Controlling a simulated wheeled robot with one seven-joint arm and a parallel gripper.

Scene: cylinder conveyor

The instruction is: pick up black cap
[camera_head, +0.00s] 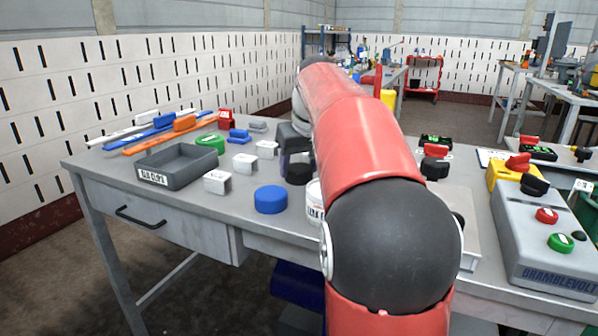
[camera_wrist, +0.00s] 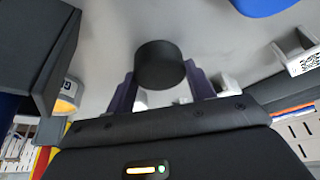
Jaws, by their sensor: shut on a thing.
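The black cap (camera_head: 299,174) is a short, round, dark disc near the middle of the workbench, partly hidden behind my red arm. In the wrist view the black cap (camera_wrist: 159,63) sits between the two dark purple fingers of my gripper (camera_wrist: 161,78), which is shut on it. In the head view my gripper (camera_head: 292,150) is mostly hidden by the arm. I cannot tell whether the cap touches the bench or is held just above it.
A blue cap (camera_head: 270,199) lies in front, with a white labelled tub (camera_head: 315,203) beside the arm. White clip-like blocks (camera_head: 218,182), a green cap (camera_head: 210,142) and a grey tray (camera_head: 178,166) stand left. A grey button box (camera_head: 540,235) is at right.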

